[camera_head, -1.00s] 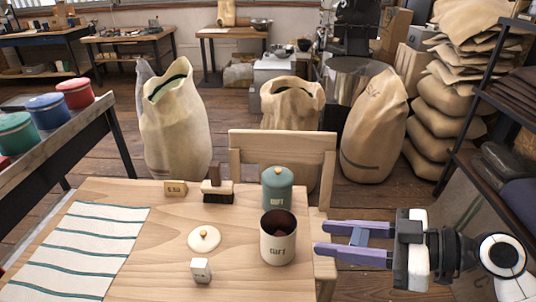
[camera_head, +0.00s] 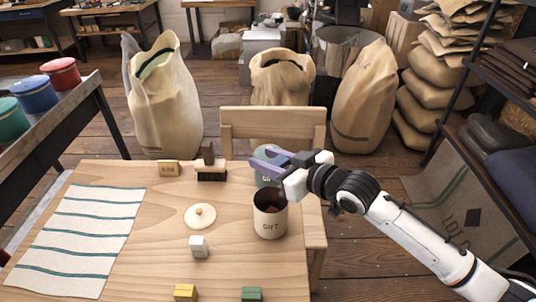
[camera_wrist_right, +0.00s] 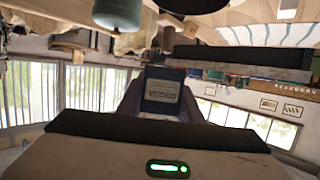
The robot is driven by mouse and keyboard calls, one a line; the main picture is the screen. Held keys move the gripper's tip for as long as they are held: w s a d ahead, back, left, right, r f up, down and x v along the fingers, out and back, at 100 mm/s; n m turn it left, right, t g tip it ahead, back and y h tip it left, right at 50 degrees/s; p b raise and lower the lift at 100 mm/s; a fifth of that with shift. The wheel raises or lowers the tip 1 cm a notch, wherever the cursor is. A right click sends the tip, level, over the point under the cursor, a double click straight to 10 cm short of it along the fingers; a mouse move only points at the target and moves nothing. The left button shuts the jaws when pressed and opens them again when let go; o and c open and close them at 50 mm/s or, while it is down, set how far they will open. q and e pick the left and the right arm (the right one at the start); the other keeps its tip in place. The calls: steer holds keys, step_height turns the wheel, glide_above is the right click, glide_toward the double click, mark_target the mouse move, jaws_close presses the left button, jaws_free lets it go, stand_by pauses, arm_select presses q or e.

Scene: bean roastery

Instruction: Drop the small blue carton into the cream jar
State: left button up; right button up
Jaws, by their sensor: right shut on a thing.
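The cream jar (camera_head: 270,222), lettered GIFT, stands upright and open on the table near its right side. Something dark red shows inside. Its round cream lid (camera_head: 200,216) lies to its left. My right gripper (camera_head: 268,157) is above and behind the jar's mouth, in front of the teal jar (camera_head: 266,181). It is shut on the small blue carton (camera_wrist_right: 162,95), whose pale label shows in the wrist view. In the head view the carton is mostly hidden by the purple fingers. My left gripper is not in view.
A brush (camera_head: 211,169) and a small wooden sign (camera_head: 167,169) stand at the table's back. A white block (camera_head: 199,247), a yellow block (camera_head: 185,292) and a green block (camera_head: 251,294) are nearer. A striped cloth (camera_head: 82,235) covers the left. A chair (camera_head: 275,125) stands behind.

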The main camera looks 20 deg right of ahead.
step_height(320, 180, down, 5)
steer(key=b, duration=0.3)
steer(key=shift+r, duration=0.2)
steer(key=o, duration=1.1)
steer(key=shift+s+d, duration=0.1)
steer(key=shift+s, duration=0.05)
steer(key=v, duration=1)
steer(key=shift+b, duration=0.35)
